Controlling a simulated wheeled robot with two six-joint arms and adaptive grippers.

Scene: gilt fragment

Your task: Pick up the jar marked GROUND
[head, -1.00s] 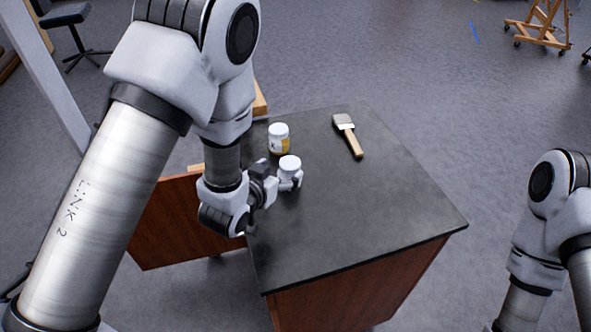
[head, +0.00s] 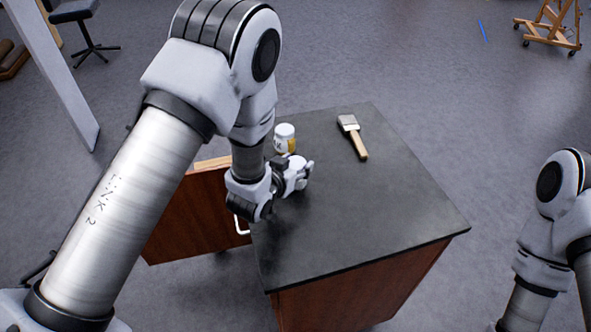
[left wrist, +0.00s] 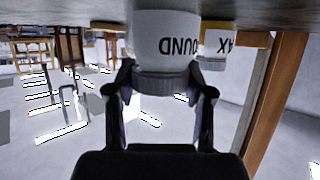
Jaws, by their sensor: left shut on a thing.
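The white jar (left wrist: 165,40) shows upside down in the left wrist view, with the letters "OUND" readable on its label and the rest out of sight. In the head view the jar (head: 296,168) is at the table's left side, partly covered by my gripper. My left gripper (head: 300,175) is shut on it; in the left wrist view its two fingers (left wrist: 165,92) press either side of the lid end. The jar's base seems to be at the tabletop; I cannot tell whether it touches. My right gripper is out of view.
A brush (head: 353,136) lies farther back on the dark table (head: 380,210). The table's right and front are clear. A wooden door (head: 195,215) stands open at left.

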